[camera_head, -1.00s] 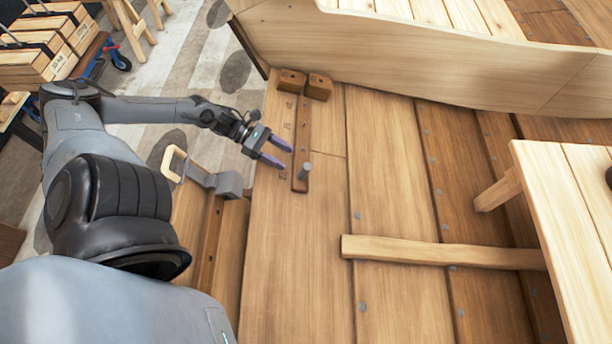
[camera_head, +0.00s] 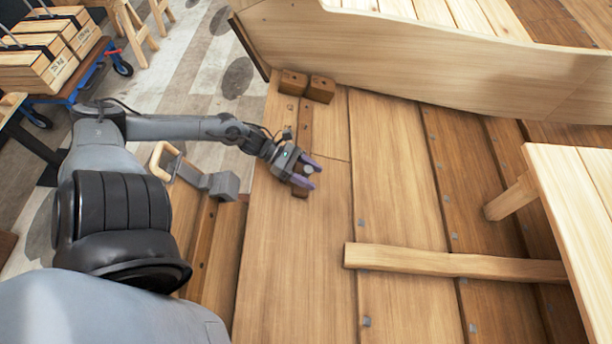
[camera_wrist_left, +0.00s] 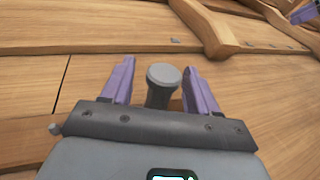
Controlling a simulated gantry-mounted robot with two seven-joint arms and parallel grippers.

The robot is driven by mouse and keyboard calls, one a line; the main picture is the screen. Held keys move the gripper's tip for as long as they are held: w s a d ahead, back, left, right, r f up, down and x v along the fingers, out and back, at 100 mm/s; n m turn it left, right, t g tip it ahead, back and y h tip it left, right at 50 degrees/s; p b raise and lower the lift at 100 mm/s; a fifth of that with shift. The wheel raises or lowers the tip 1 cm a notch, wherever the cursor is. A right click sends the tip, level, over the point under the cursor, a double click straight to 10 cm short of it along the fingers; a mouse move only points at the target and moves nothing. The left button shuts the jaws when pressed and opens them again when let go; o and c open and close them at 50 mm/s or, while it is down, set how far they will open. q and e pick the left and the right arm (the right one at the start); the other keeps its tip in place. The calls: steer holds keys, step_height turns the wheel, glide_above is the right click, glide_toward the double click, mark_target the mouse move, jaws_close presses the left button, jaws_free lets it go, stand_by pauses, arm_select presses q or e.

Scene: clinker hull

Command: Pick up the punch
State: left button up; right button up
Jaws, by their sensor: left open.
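The punch (camera_wrist_left: 162,84) is a short grey metal cylinder with a round flat head, standing up in the left wrist view. In the head view the punch (camera_head: 308,169) shows as a small grey spot between the purple fingertips. My left gripper (camera_head: 312,174) is open with a finger on each side of the punch; in the left wrist view its fingers (camera_wrist_left: 160,80) show gaps to the punch. The brown wooden strip (camera_head: 304,125) under the punch is partly hidden by the gripper. A small purple part at the top right of the wrist view may be my right gripper (camera_wrist_left: 304,12).
A pale batten (camera_head: 450,263) and bench (camera_head: 575,200) lie right. Planking between is clear.

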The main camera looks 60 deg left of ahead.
arm_select(q)
steer(key=shift+w+d+f, duration=0.2)
steer(key=shift+w+d, duration=0.15)
jaws_close()
